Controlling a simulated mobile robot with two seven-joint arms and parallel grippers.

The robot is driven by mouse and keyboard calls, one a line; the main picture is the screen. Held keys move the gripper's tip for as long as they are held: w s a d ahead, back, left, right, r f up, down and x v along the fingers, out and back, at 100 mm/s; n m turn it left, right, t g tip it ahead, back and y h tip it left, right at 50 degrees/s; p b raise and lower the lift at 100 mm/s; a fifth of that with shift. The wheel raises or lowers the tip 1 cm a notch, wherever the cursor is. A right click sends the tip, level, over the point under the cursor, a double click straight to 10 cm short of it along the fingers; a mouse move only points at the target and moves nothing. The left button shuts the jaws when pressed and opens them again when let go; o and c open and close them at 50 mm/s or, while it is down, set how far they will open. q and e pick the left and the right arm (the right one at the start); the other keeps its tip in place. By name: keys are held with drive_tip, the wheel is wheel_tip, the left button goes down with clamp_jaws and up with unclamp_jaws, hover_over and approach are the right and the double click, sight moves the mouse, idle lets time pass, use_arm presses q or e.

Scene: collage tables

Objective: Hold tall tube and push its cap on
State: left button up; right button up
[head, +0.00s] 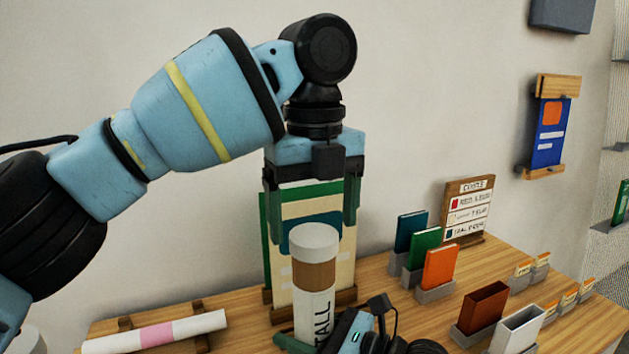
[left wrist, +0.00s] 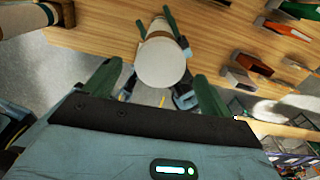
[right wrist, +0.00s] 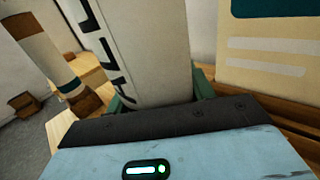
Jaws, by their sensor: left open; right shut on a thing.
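The tall tube (head: 316,315) is white with dark lettering reading "TALL" and stands upright. A white cap (head: 313,238) tops it, with a brown band (head: 313,274) below. My right gripper (right wrist: 158,92) is shut around the tube's lettered body, low down; in the head view it is only partly visible at the bottom. My left gripper (head: 311,222) is open and points down from above, its fingers apart at the height of the cap. In the left wrist view the round cap top (left wrist: 162,62) shows beyond and between the open fingers; no contact is visible.
A cream and green board (head: 275,225) stands close behind the tube. A white tube with a pink band (head: 155,335) lies on a wooden rack at left. Coloured books (head: 440,265) and open boxes (head: 483,308) stand at right, before a lettered sign (head: 468,210).

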use_arm(q)
wheel_tip(320, 180, up, 10)
idle(0.5)
use_arm(e)
drive_tip(key=o, duration=1.5)
drive_tip(key=shift+c, duration=0.2)
use_arm(q)
drive_tip(key=f, duration=0.2)
drive_tip(key=w+f+b, duration=0.1)
drive_tip(key=shift+w+f, duration=0.15)
drive_tip(key=shift+f, duration=0.2)
drive_tip(key=shift+w+f+g+b, duration=0.1)
drive_tip(key=shift+f+g+b, duration=0.2)
use_arm(e)
drive_tip(key=v, duration=0.7)
drive_tip(key=shift+s+d, duration=0.25)
drive_tip(key=shift+d, duration=0.1)
